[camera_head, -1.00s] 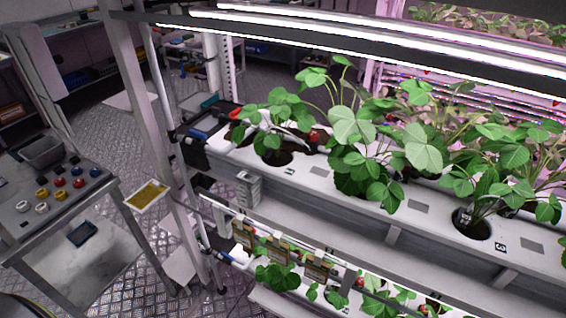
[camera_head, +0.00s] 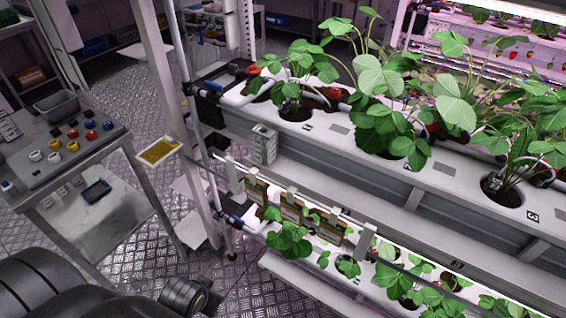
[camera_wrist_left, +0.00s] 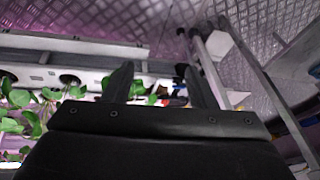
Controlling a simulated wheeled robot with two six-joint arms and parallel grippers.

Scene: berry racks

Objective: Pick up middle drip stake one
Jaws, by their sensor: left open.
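The middle white growing trough (camera_head: 337,130) crosses the right half of the head view, with strawberry plants in round holes. The hole at its left end (camera_head: 297,112) holds a leafy plant (camera_head: 300,68) with thin white tubing (camera_head: 281,74) beside it. I cannot clearly pick out a drip stake there; leaves cover much of the hole. My left gripper (camera_wrist_left: 157,72) shows in the left wrist view with its two dark fingers apart and nothing between them. The rack is behind it at left. In the head view only dark parts of my arm show at bottom left.
A lower trough (camera_head: 310,272) with plants and hanging brown cards (camera_head: 292,207) runs below. A metal rack post (camera_head: 172,85) stands at left. A cart (camera_head: 75,165) with coloured knobs and a grey bin (camera_head: 62,104) is farther left. Metal floor (camera_head: 145,255) lies between.

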